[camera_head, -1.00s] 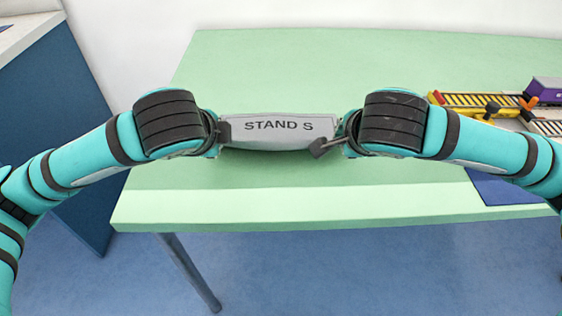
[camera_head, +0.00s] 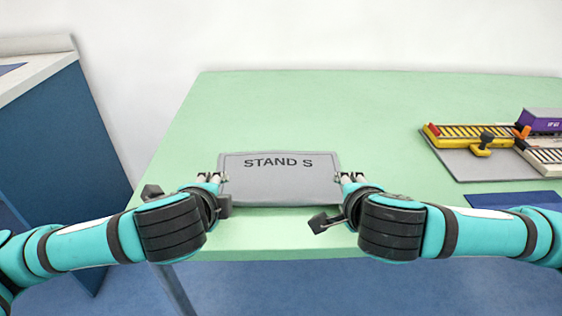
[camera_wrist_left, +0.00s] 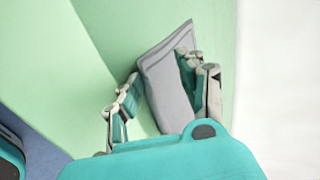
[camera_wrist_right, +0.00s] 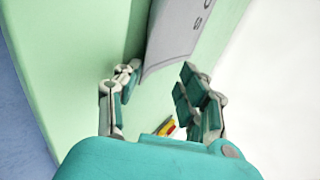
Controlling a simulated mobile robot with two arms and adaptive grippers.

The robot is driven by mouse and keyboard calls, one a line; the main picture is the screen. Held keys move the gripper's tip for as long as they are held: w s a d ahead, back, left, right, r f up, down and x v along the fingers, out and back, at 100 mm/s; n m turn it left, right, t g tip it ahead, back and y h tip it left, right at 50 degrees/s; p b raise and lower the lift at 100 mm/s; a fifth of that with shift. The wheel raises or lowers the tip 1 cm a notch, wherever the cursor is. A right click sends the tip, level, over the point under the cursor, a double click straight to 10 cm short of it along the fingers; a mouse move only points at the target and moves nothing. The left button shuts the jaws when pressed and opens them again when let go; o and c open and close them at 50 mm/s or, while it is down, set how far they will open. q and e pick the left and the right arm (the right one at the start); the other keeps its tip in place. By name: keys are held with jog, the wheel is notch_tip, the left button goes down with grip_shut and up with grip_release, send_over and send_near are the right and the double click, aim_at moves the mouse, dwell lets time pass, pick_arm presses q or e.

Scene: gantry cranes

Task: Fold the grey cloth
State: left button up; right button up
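The grey cloth (camera_head: 280,185), printed "STAND S", lies on the green table (camera_head: 300,110) near its front edge, as a neat rectangle. My left gripper (camera_head: 212,178) is at the cloth's left edge. In the left wrist view its fingers (camera_wrist_left: 158,72) are spread, with part of the cloth (camera_wrist_left: 165,85) between or just beyond them. My right gripper (camera_head: 348,178) is at the right edge. In the right wrist view its fingers (camera_wrist_right: 158,72) are spread, with the cloth's edge (camera_wrist_right: 175,40) just beyond. I cannot tell whether the fingers touch the cloth.
A grey board with a yellow track model (camera_head: 465,132) and a purple container (camera_head: 542,120) stands at the right of the table. A blue mat (camera_head: 515,198) lies in front of it. A blue cabinet (camera_head: 60,150) stands at the left. The table behind the cloth is clear.

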pick_arm(q)
jog(key=s+r, duration=0.4)
jog(key=r, duration=0.5)
pick_arm(e)
jog(key=s+r, duration=0.4)
jog(key=r, duration=0.5)
